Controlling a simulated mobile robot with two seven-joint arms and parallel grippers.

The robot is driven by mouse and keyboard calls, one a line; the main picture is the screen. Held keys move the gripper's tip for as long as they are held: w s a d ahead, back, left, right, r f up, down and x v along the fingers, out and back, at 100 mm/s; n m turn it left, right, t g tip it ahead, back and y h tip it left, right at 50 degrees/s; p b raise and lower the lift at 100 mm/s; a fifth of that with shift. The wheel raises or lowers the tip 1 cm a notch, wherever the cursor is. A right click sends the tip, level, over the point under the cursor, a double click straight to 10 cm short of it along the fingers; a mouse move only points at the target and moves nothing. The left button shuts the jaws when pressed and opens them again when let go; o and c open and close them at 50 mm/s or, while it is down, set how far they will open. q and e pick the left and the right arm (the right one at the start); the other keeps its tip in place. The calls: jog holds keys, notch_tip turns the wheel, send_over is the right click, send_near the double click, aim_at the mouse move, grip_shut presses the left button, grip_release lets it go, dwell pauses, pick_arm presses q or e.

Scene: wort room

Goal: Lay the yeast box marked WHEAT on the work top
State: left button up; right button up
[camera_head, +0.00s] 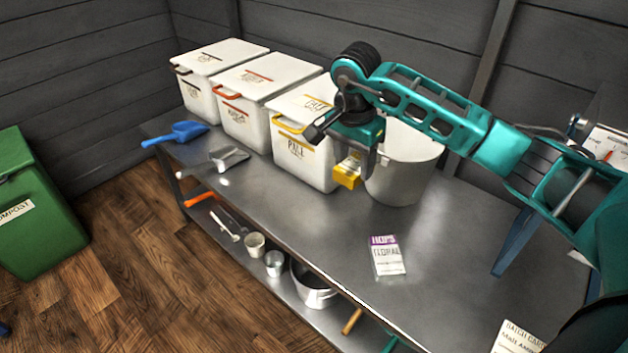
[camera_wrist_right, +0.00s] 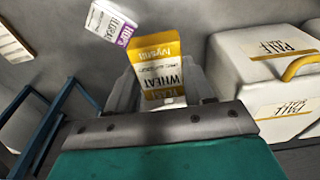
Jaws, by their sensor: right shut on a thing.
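The yeast box marked WHEAT, yellow and white, is between the fingers of my right gripper. Its label reads clearly in the right wrist view (camera_wrist_right: 162,72), and a yellow part of it shows in the head view (camera_head: 348,172). My right gripper (camera_head: 360,157) is shut on the box and holds it above the metal work top (camera_head: 330,235), in front of the large grey pot (camera_head: 405,165). The fingers (camera_wrist_right: 165,90) sit on both sides of the box. My left gripper is not in view.
A purple and white HOPS packet (camera_head: 386,256) lies on the work top. White bins (camera_head: 303,160) line the back, one marked PALE. A blue scoop (camera_head: 180,133) and a metal scoop (camera_head: 229,157) lie at left. The work top's middle is mostly clear.

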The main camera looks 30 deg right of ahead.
notch_tip(320, 180, down, 14)
jog(key=b, duration=0.3)
jog(key=shift+f, duration=0.6)
notch_tip(320, 180, down, 4)
jog(key=shift+b, duration=0.75)
